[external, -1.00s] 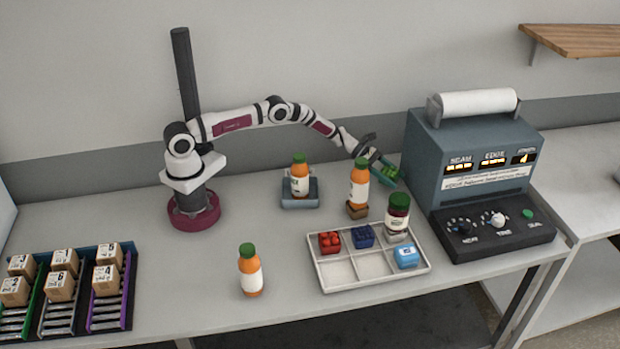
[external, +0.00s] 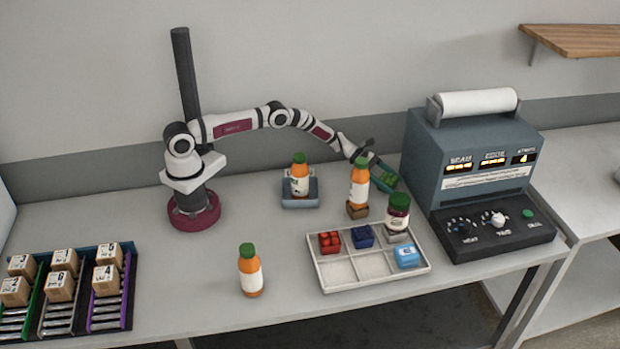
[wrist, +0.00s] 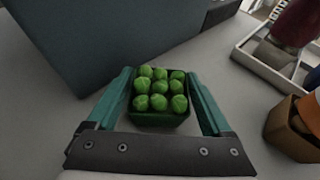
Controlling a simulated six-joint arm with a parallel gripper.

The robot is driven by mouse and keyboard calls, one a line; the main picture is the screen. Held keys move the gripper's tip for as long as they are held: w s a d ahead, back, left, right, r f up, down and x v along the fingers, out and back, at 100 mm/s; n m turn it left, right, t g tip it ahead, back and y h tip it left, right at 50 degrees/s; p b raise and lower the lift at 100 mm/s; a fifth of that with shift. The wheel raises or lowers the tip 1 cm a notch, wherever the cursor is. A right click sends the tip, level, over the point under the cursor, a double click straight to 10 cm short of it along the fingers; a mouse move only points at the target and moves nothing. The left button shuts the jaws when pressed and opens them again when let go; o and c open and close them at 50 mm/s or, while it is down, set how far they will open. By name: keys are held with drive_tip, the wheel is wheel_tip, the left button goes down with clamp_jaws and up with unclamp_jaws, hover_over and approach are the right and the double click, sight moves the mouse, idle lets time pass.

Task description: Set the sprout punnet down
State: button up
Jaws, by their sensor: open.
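The sprout punnet (wrist: 158,119) is a dark green tub of several round green sprouts, seen between my gripper's fingers in the wrist view. In the external view the punnet (external: 389,180) is at the back of the table, left of the blue-grey machine, partly hidden by my gripper. My gripper (wrist: 160,97) has green fingers, one on each side of the punnet, and is open. Small gaps seem to show between the fingers and the punnet's sides. In the external view my gripper (external: 376,168) reaches down over the punnet. Whether the punnet's base rests on the table is hard to tell.
The sealing machine (external: 478,160) stands close on the right. An orange bottle (external: 359,185) on a brown block is just in front.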

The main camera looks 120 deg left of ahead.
drive_tip(key=v, duration=0.2)
drive_tip(key=r+v, duration=0.1)
drive_tip(key=v, duration=0.2)
drive_tip(key=shift+w, duration=0.2)
wheel_tip(320, 180, up, 6)
wheel_tip(320, 180, up, 14)
drive_tip(key=n+g+y, duration=0.2)
drive_tip(key=n+y, duration=0.3)
drive_tip(key=n, duration=0.6)
hover_over(391, 178)
drive_tip(key=w+d, duration=0.3)
drive_tip(key=d, duration=0.5)
drive_tip(key=s+d+r+n+g+y, duration=0.1)
drive_tip(key=s+d+r+n+g, duration=0.15)
drive_tip(key=d+n, duration=0.35)
drive_tip(key=s+d+f+n+g+h, duration=0.2)
drive_tip(key=s+d+n+g, duration=0.2)
drive_tip(key=s+d, duration=1)
drive_tip(key=s+d+f+n+g+h, duration=0.2)
drive_tip(key=s+d+n+g, duration=0.3)
drive_tip(key=s+d+n, duration=0.4)
drive_tip(key=s+d, duration=0.5)
drive_tip(key=s, duration=0.7)
drive_tip(key=shift+s, duration=0.15)
